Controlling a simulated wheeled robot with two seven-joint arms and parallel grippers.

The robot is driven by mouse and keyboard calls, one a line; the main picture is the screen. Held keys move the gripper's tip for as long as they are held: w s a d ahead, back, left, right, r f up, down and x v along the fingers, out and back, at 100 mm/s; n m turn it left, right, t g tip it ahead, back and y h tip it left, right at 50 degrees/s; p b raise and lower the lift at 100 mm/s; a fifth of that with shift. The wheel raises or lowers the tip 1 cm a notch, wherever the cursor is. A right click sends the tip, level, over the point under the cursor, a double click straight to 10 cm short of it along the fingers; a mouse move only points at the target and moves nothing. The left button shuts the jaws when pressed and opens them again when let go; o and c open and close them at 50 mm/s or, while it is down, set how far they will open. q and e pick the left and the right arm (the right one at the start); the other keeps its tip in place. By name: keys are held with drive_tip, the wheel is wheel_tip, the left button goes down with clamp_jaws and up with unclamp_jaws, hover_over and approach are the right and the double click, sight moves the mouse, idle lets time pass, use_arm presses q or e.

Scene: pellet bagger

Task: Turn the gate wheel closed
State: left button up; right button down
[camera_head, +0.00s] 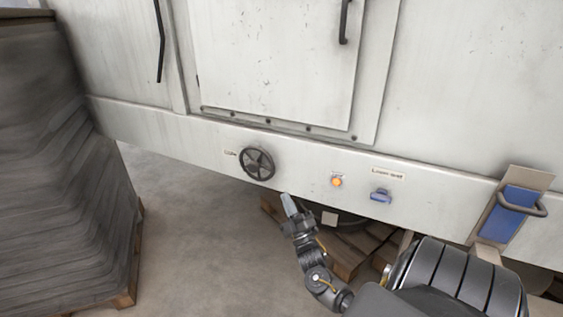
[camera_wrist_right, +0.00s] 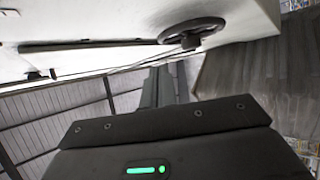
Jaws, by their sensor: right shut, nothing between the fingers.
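The gate wheel (camera_head: 257,164) is a dark spoked handwheel on the lower white panel of the machine, left of centre in the head view. It also shows in the right wrist view (camera_wrist_right: 193,30), beyond the fingers. My right gripper (camera_head: 287,197) is below and slightly right of the wheel, apart from it. Its fingers are shut with nothing between them, and they point up toward the panel. In the right wrist view the fingers (camera_wrist_right: 165,86) lie together below the wheel. My left gripper is not in view.
An orange button (camera_head: 336,182) and a blue knob (camera_head: 381,196) sit right of the wheel. A blue plate with a handle (camera_head: 520,199) is farther right. A tall grey stack (camera_head: 50,170) on a pallet stands left. Wooden pallets (camera_head: 350,250) lie under the machine. Floor between is clear.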

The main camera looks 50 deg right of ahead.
sight(256, 165)
drive_tip(key=p+x, duration=0.3)
drive_tip(key=x, duration=0.9)
drive_tip(key=shift+w+r+p, duration=0.2)
drive_tip(key=shift+w+p, duration=0.1)
drive_tip(key=shift+p, duration=0.05)
drive_tip(key=shift+d, duration=0.1)
